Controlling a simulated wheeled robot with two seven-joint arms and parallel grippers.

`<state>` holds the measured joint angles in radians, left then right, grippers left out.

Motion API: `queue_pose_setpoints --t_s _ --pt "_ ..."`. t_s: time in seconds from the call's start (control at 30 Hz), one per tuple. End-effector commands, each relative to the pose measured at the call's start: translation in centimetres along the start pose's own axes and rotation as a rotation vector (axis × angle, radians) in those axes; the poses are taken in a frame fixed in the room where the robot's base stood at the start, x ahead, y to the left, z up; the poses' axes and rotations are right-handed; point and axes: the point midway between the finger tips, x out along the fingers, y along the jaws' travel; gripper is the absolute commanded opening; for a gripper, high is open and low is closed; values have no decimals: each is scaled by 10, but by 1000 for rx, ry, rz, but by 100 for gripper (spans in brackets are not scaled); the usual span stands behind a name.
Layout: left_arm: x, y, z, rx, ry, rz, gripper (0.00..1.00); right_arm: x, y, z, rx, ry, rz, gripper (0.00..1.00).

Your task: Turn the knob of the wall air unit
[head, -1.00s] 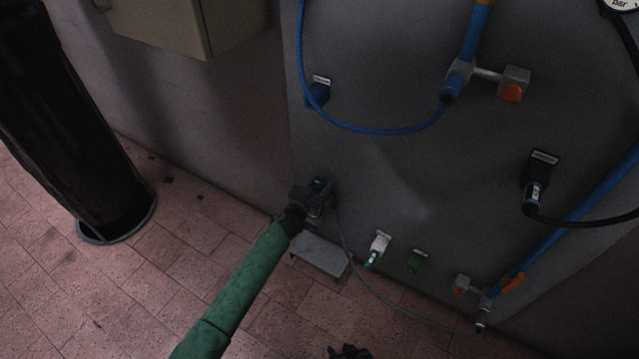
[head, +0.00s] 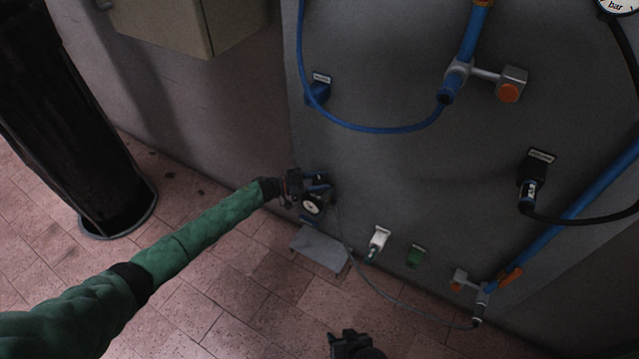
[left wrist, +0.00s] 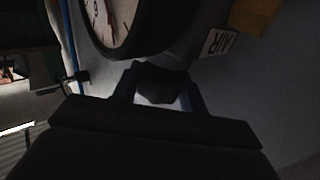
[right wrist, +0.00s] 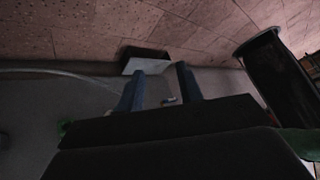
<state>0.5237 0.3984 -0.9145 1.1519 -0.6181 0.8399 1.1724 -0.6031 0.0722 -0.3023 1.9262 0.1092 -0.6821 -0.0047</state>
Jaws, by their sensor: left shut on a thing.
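The wall air unit, with its round dial gauge (head: 312,205), is low on the grey wall panel in the head view. The gauge (left wrist: 112,22) and an AIR label (left wrist: 218,42) show large in the left wrist view. My left gripper (head: 318,183) is at the unit, coming in from the left. In the left wrist view it is shut on the dark knob (left wrist: 160,82), with a blue finger on each side. How far the knob is turned cannot be told. My right gripper (head: 352,344) is at the bottom of the head view, open and empty in the right wrist view (right wrist: 158,84).
A small grey ledge (head: 320,248) sticks out below the unit. A white fitting (head: 377,240) and a green one (head: 416,256) are to its right. A thin hose (head: 385,297) runs to a valve. A black cylinder (head: 75,120) stands on the floor at left.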

Motion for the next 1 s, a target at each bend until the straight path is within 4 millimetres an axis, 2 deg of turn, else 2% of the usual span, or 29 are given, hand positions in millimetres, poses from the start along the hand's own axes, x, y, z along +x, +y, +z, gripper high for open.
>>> queue_pose_setpoints --t_s 0.03,0.17,0.7,1.0 --pt "0 -3 2 3 -1 30 20 13 4 13 1 8 3 36" --pt "0 -2 2 3 -1 108 20 36 11 39 2 41 10 36" --pt "0 -1 2 2 -1 383 20 65 20 60 5 49 12 36" --pt "0 0 0 1 0 437 20 70 20 63 5 51 11 36"
